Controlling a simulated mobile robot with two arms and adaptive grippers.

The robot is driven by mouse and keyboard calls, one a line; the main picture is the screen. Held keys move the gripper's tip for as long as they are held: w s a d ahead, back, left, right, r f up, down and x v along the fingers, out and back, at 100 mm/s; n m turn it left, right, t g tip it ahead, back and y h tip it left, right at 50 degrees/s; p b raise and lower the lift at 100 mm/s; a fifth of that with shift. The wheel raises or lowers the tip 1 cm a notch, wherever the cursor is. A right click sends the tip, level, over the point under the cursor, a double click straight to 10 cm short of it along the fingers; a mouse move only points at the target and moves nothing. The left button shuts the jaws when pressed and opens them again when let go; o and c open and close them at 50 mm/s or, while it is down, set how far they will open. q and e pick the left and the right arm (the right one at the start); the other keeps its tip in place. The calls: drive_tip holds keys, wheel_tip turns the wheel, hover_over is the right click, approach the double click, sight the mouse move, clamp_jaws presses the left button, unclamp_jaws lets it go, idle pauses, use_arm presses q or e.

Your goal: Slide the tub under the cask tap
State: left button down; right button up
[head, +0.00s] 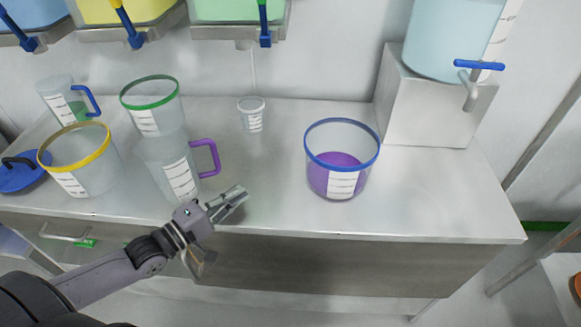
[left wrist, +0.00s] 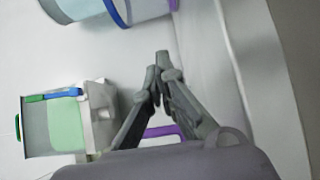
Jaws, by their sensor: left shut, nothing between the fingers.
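The tub (head: 326,178) is clear with a blue rim and holds purple liquid. It stands on the bench right of centre, left of the white block under the cask. The pale blue cask (head: 450,42) stands on that block, with a blue-handled tap (head: 471,92) facing front. The tub is left of the tap, not beneath it. My left gripper (head: 241,194) is shut and empty, left of the tub and apart from it, near the bench's front edge. The tub's blue rim shows at the top of the left wrist view (left wrist: 116,13). My right gripper is not in view.
The white block (head: 425,105) bounds the bench at right. A small clear cup (head: 251,114) stands behind. A purple-handled jug (head: 170,170), a green-rimmed vessel (head: 155,112) and a yellow-rimmed tub (head: 92,172) crowd the left. Bare bench lies between my gripper and the tub.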

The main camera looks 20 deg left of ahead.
use_arm(q)
drive_tip(key=x, duration=1.2)
drive_tip(key=shift+w+d, duration=0.15)
drive_tip(key=shift+w, duration=0.1)
drive_tip(key=shift+w+d+p, duration=0.2)
drive_tip(key=shift+w+d, duration=0.1)
drive_tip(key=shift+d, duration=0.6)
drive_tip(key=shift+w+d+p, duration=0.15)
drive_tip(key=shift+w+d, duration=0.1)
drive_tip(key=shift+d, duration=0.7)
